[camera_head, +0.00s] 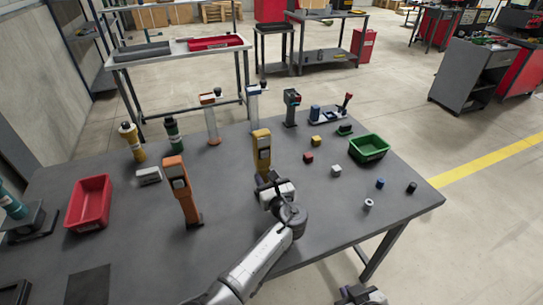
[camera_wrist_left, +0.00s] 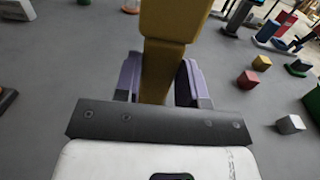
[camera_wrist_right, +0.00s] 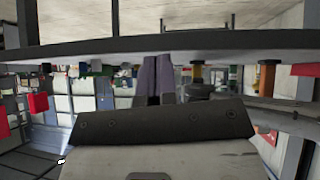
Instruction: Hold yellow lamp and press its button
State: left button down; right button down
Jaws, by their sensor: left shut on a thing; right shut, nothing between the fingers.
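The yellow lamp (camera_head: 261,146) stands upright on the grey table, near its middle. A small grey and dark patch shows on its upper front; I cannot tell which part is the button. My left gripper (camera_head: 268,184) is shut on the lower body of the lamp. In the left wrist view the yellow post (camera_wrist_left: 158,72) sits between its purple fingers, and the lamp's top is out of frame. My right gripper (camera_head: 360,296) is beyond the table's front edge, low at the bottom of the head view. Its purple fingers (camera_wrist_right: 154,80) are together and empty in the right wrist view.
An orange lamp (camera_head: 181,190) stands left of the yellow one. A red bin (camera_head: 89,203) lies at the left and a green bin (camera_head: 368,148) at the right. Several small blocks and cylinders lie right of the lamp. More upright devices stand along the back.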

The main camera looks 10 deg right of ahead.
jog(key=w+a+r+n+t+y, duration=0.1)
jog(key=w+r+t, duration=0.1)
jog(key=w+r, duration=0.8)
jog(key=w+a+r+n+t+y, duration=0.15)
jog(key=w+r, duration=0.35)
jog(key=r, duration=0.9)
jog(key=w+a+r+n+t, duration=0.1)
jog(key=w+a+r+t, duration=0.1)
jog(key=w+r, duration=0.85)
notch_tip(320, 180, down, 10)
jog(key=w+a+n+g+y, duration=0.2)
jog(key=n+g+y, duration=0.1)
jog(key=n+g, duration=0.7)
jog(key=shift+w+a+n, duration=0.35)
jog(key=shift+a+n, duration=0.05)
jog(key=shift+n, duration=1.55)
